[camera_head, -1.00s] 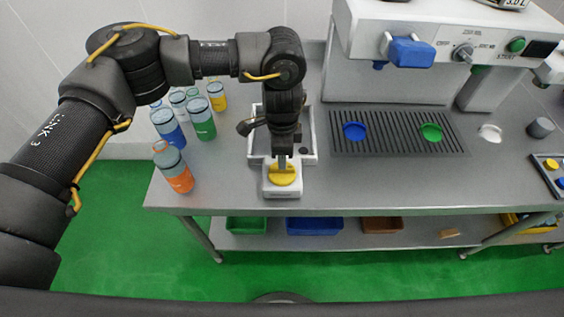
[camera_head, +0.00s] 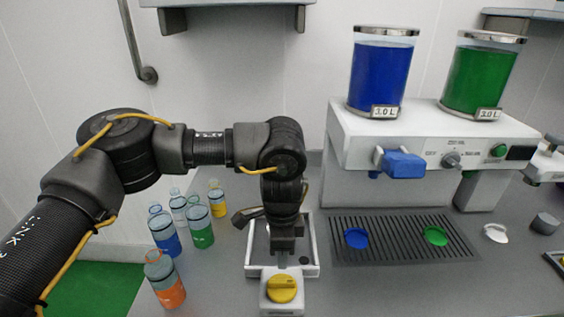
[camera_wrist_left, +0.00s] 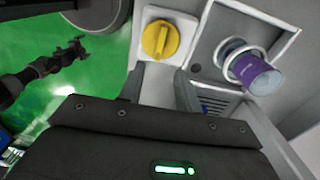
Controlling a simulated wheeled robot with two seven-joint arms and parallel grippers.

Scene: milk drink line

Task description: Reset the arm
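My left gripper (camera_head: 283,256) points down between the white tray and the yellow knob in the head view. In the left wrist view its two fingers (camera_wrist_left: 160,85) stand apart with nothing between them. The yellow knob (camera_head: 282,289) sits on a small white box at the front of the counter; it also shows just beyond the fingers in the left wrist view (camera_wrist_left: 160,40). My right gripper is outside the head view. A dark jointed arm (camera_wrist_left: 60,62) over the green floor in the left wrist view seems to be mine, too small to read its fingers.
Several bottles, an orange one (camera_head: 165,280) nearest, stand left of the gripper. The white tray (camera_head: 314,262) holds a purple-ended cylinder (camera_wrist_left: 255,72). A dispenser with a blue tank (camera_head: 378,75) and a green tank (camera_head: 480,78) stands right, behind a drip grate (camera_head: 395,240).

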